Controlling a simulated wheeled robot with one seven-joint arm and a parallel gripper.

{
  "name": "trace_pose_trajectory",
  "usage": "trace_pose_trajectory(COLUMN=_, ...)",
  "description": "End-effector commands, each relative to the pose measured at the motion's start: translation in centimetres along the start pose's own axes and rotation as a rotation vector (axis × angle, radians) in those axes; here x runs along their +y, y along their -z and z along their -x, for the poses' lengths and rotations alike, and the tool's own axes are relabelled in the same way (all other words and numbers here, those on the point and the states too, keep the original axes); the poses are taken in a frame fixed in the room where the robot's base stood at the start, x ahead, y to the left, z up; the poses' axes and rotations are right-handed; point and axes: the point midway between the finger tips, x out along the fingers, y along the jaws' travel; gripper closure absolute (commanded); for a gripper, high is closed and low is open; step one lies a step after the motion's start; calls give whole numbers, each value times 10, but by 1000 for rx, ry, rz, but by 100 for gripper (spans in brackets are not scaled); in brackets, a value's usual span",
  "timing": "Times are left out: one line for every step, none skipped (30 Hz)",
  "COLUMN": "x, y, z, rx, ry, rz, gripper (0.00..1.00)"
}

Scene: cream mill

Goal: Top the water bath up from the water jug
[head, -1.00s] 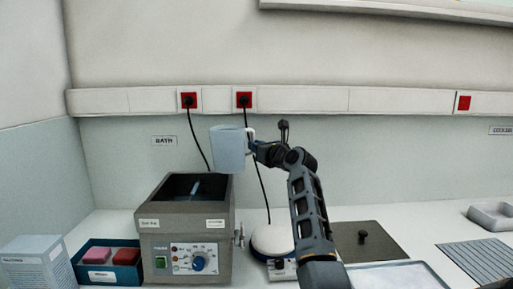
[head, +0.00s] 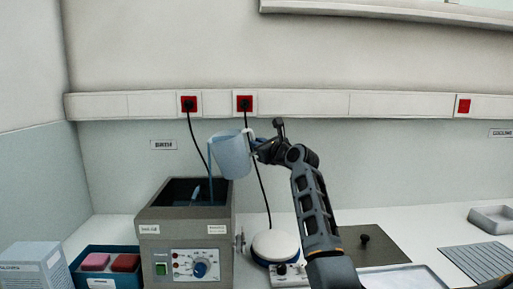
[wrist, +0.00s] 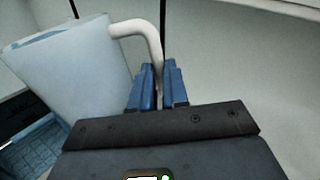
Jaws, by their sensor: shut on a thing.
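The water jug (head: 232,156) is pale blue with a white handle. It is tilted to the left above the water bath, and a thin blue stream (head: 210,180) falls from its lip into the bath. The water bath (head: 185,222) is a grey box with an open dark top and a front panel with a dial. My gripper (head: 254,147) is shut on the jug's handle. In the wrist view my gripper's blue fingers (wrist: 158,88) close around the handle, and the jug (wrist: 75,65) leans at the left. The water level inside the bath is hard to make out.
A round white-topped device (head: 275,244) stands right of the bath. A blue tray (head: 108,279) with pink and red blocks and a pale box (head: 35,268) stand to the left. Cables hang from wall sockets (head: 189,104) behind the jug. A dark lid (head: 362,256) lies at right.

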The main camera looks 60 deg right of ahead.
Motion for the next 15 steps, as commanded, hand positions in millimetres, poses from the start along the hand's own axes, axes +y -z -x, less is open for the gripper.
trace_pose_trajectory(x=-3, y=-5, z=0, rx=-7, ry=4, rz=17, gripper=100)
trace_pose_trajectory(x=-3, y=-3, z=0, rx=-7, ry=4, rz=27, gripper=100)
trace_pose_trajectory(x=-2, y=-3, z=0, rx=-7, ry=3, rz=41, gripper=100)
trace_pose_trajectory(x=-2, y=-3, z=0, rx=-7, ry=4, rz=52, gripper=100)
trace_pose_trajectory(x=-3, y=-3, z=0, rx=-7, ry=4, rz=63, gripper=100)
trace_pose_trajectory(x=-3, y=-3, z=0, rx=-7, ry=4, rz=77, gripper=100)
trace_pose_trajectory(x=-2, y=-3, z=0, rx=-7, ry=3, rz=88, gripper=100)
trace_pose_trajectory(x=-2, y=-3, z=0, rx=-7, ry=3, rz=98, gripper=100)
trace_pose_trajectory(x=-2, y=-3, z=0, rx=-8, ry=3, rz=104, gripper=100)
trace_pose_trajectory(x=-2, y=-3, z=0, rx=-8, ry=4, rz=107, gripper=100)
trace_pose_trajectory(x=-2, y=-3, z=0, rx=-8, ry=4, rz=111, gripper=100)
trace_pose_trajectory(x=-2, y=-3, z=0, rx=-8, ry=4, rz=116, gripper=100)
trace_pose_trajectory(x=-2, y=-3, z=0, rx=-8, ry=4, rz=119, gripper=100)
trace_pose_trajectory(x=-2, y=-3, z=0, rx=-8, ry=4, rz=123, gripper=100)
trace_pose_trajectory(x=-2, y=-3, z=0, rx=-8, ry=4, rz=128, gripper=100)
